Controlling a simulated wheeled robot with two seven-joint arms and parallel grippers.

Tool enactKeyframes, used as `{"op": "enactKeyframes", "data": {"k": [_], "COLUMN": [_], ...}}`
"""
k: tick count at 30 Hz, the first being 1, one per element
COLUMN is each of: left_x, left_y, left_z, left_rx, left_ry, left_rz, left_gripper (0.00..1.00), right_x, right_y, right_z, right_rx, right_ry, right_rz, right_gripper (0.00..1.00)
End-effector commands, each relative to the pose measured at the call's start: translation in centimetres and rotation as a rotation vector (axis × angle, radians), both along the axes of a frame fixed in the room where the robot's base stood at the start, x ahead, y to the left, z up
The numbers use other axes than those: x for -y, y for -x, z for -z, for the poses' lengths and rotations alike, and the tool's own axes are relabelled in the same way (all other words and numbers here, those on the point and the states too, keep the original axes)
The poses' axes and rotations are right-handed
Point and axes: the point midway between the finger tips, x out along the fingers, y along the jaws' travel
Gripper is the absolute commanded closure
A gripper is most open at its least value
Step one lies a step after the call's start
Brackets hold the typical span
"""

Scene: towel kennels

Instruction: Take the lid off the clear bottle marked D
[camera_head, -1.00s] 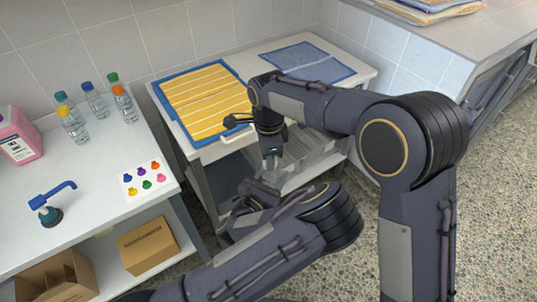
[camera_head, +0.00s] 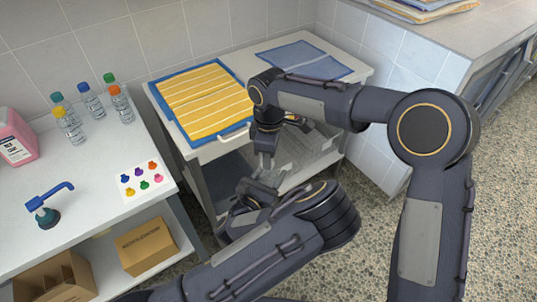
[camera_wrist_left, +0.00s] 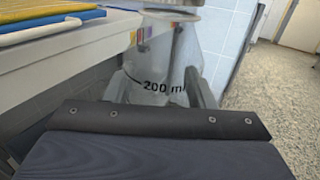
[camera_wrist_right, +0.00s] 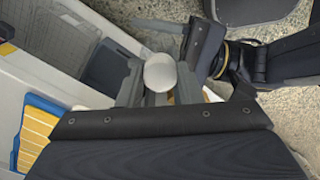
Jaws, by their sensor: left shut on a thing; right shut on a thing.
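A clear bottle (camera_wrist_left: 158,72) printed "200 ml" stands upright between the fingers of my left gripper (camera_wrist_left: 160,92). No letter D is readable on it. In the head view my left gripper (camera_head: 262,182) is low in front of the table, and the bottle is largely hidden there by the arms. My right gripper (camera_head: 265,160) points down just above it. In the right wrist view a round white lid (camera_wrist_right: 160,72) sits between the fingers of my right gripper (camera_wrist_right: 159,88), which is shut on it. I cannot tell whether the lid still touches the bottle.
A table with a yellow striped towel (camera_head: 205,98) and a blue towel (camera_head: 303,60) stands behind the grippers. The left counter holds several small bottles with coloured caps (camera_head: 70,124), a pink jug (camera_head: 15,140), a blue pump (camera_head: 48,205) and a colour card (camera_head: 142,180).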

Motion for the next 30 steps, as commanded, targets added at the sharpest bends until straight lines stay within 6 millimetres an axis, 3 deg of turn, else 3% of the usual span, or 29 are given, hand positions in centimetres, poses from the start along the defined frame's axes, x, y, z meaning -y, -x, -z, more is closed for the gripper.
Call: {"op": "enactKeyframes", "data": {"k": [9, 15, 30], "left_x": [-0.02, 0.04, 0.12], "left_y": [0.03, 0.06, 0.08], "left_z": [-0.03, -0.04, -0.04], "left_rx": [0.001, 0.002, 0.002], "left_ry": [0.0, 0.0, 0.0], "left_rz": [0.0, 0.002, 0.004], "left_gripper": [1.0, 1.0, 1.0], "right_x": [-0.12, -0.36, -0.37], "right_y": [-0.51, -0.58, -0.6], "right_z": [-0.02, -0.08, -0.09], "right_rx": [0.004, 0.007, 0.007], "right_ry": [0.001, 0.0, 0.002], "right_rz": [-0.844, -1.188, -1.226], "right_gripper": [0.95, 0.95, 0.95]}}
